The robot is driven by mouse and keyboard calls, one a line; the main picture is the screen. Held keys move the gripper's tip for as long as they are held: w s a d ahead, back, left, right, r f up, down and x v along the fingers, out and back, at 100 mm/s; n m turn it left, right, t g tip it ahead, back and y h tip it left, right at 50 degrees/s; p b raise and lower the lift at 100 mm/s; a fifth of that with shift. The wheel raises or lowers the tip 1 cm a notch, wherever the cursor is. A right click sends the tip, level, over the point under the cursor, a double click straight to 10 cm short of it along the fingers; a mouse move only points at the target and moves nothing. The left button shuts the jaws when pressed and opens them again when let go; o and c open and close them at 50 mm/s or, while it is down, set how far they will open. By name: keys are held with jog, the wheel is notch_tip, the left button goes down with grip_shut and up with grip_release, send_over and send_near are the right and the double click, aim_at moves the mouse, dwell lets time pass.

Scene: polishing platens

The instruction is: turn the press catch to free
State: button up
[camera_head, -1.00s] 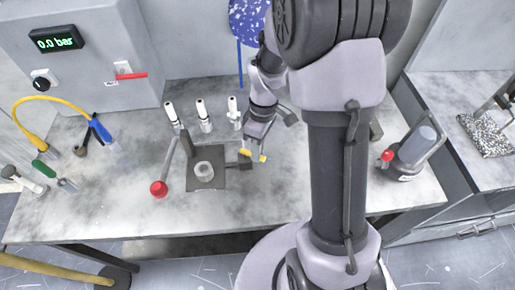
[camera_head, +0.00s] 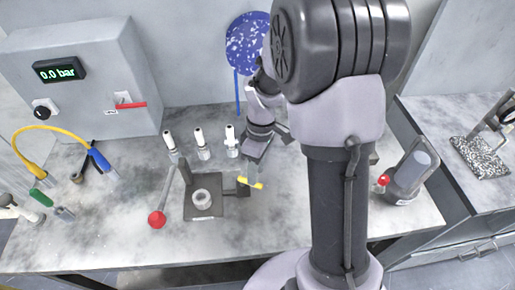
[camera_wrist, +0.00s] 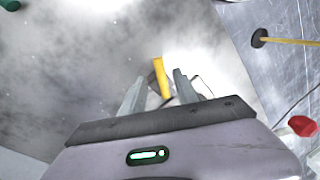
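The press has a dark base plate (camera_head: 217,208) with a pale round cup (camera_head: 202,199) on it and a lever ending in a red ball (camera_head: 157,219) at its left. The catch's yellow handle (camera_head: 250,183) sticks out at the right side of the press.
Several white-topped bottles (camera_head: 200,140) stand behind the press. A grey box (camera_head: 90,85) with a 0.0 bar display stands at the back left. A holder with a red knob (camera_head: 383,181) is at the right.

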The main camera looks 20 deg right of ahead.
notch_tip(320, 180, up, 14)
jog(key=w+d+p, duration=0.1)
jog(key=d+p, duration=0.1)
jog(key=p, duration=0.2)
jog(key=shift+w, duration=0.4)
jog(key=shift+r, duration=0.1)
